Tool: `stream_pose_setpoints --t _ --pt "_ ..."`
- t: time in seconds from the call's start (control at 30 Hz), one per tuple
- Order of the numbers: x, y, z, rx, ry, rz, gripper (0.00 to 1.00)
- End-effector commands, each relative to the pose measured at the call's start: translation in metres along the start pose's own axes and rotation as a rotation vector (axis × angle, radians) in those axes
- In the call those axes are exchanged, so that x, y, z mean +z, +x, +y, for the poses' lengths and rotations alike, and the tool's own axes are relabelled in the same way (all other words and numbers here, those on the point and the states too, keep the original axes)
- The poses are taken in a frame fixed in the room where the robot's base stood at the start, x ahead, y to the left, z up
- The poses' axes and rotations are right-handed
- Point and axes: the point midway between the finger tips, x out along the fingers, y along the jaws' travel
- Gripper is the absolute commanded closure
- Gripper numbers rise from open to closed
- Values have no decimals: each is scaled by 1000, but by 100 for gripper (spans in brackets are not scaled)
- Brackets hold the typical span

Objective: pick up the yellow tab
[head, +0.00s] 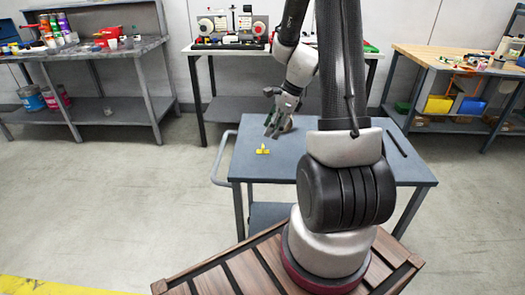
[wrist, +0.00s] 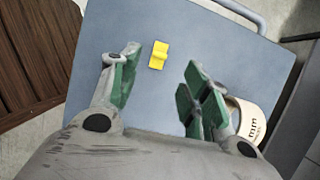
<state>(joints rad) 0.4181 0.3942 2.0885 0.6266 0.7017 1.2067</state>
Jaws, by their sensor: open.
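The small yellow tab (head: 263,151) lies on the blue-grey top of a cart (head: 262,178), left of my gripper (head: 274,128) in the head view. In the wrist view the yellow tab (wrist: 158,55) lies ahead of my gripper (wrist: 160,78), roughly between the lines of its two green-padded fingers. The fingers are spread apart with nothing between them. The gripper is above the cart top and apart from the tab.
A round roll with printed lettering (wrist: 245,120) stands right of my right finger in the wrist view. A dark bar (head: 396,144) lies at the cart's right. The cart has a rail handle (head: 219,160). Cluttered benches stand behind; the cart top around the tab is clear.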

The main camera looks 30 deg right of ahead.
Motion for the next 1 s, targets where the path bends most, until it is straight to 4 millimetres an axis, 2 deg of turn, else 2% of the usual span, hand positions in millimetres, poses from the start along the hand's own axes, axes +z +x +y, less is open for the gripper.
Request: stream_pose_setpoints --t 0.5,0.8,1.0 --pt "0 71 0 4 12 0 54" --pt "1 78 -1 0 10 0 54" --pt "1 77 0 1 10 0 82"
